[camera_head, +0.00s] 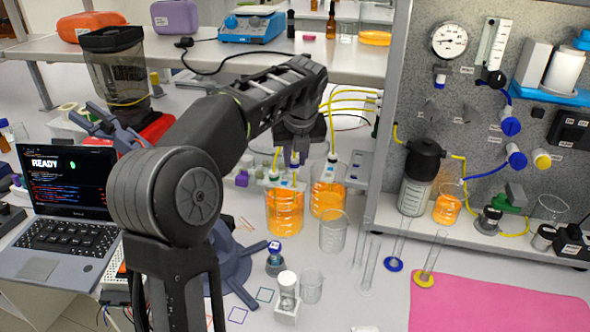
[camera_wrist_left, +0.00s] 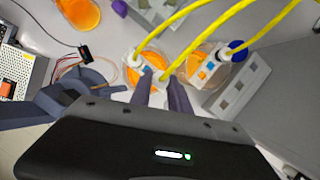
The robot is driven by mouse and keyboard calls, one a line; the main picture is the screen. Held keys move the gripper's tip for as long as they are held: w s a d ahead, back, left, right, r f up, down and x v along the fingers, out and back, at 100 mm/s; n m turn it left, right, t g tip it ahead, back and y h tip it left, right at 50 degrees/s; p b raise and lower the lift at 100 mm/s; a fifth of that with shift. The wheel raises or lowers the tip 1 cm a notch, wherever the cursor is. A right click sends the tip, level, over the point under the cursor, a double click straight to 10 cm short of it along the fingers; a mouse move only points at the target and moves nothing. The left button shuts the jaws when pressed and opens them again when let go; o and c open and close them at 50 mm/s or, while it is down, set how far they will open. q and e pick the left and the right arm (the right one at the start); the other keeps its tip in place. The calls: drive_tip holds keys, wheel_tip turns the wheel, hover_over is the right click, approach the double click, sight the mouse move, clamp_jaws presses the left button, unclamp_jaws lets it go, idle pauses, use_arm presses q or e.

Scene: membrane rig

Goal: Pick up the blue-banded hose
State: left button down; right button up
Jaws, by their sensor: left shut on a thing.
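My left gripper (camera_head: 293,160) reaches down over the left orange-filled beaker (camera_head: 285,213). In the left wrist view, its two dark fingers (camera_wrist_left: 164,92) are close together at the blue-banded hose (camera_wrist_left: 182,52), a yellow tube with a small blue mark near the fingertips. The hose's gripped part is mostly hidden between the fingers. Its lower end is at the beaker's top; I cannot tell whether it is clear of the liquid. Other yellow hoses rise from the beakers beside it. A second orange beaker (camera_head: 327,192) stands just to the right. My right gripper is out of view.
An empty glass beaker (camera_head: 333,235) stands close in front. A laptop (camera_head: 65,185) is at left, a shelf (camera_head: 340,62) behind.

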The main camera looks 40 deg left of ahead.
use_arm(q)
wheel_tip(320, 180, up, 7)
drive_tip(key=shift+r+p, duration=0.1)
drive_tip(key=shift+p, duration=0.2)
wheel_tip(320, 180, up, 6)
drive_tip(key=p, duration=0.4)
drive_tip(key=shift+p, duration=0.4)
drive_tip(key=c, duration=1.8)
unclamp_jaws()
clamp_jaws()
